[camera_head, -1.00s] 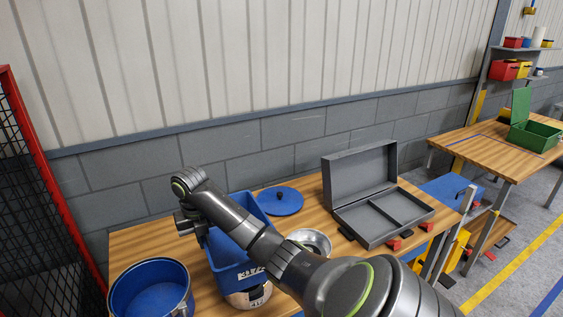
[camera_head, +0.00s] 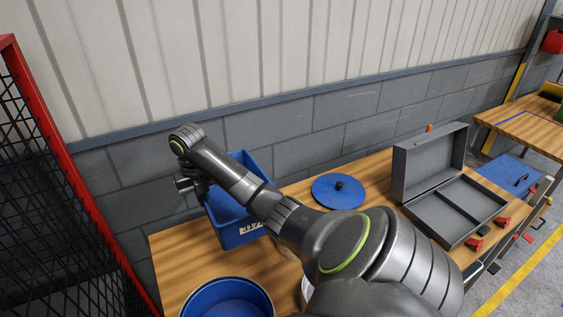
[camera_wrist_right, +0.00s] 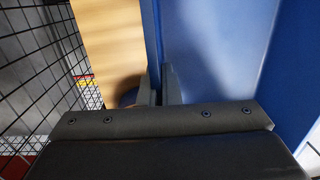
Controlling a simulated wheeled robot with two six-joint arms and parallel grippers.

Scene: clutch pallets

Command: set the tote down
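The blue tote (camera_head: 236,232) is in the head view, over the back left of the wooden table near the wall. My right gripper (camera_head: 190,184) is at the tote's left rim, partly hidden by its own arm. In the right wrist view, my gripper's fingers (camera_wrist_right: 159,86) stand on either side of the tote's wall (camera_wrist_right: 205,60), close against it. My right arm covers part of the tote's right side. I cannot tell whether its base touches the table. My left gripper is not in view.
The wooden table (camera_head: 185,246) also bears a blue round tub (camera_head: 228,297) in front, a blue lid (camera_head: 338,191) with a black knob, and an open grey case (camera_head: 450,208) at the right. A red-framed mesh fence (camera_head: 60,200) stands at the left.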

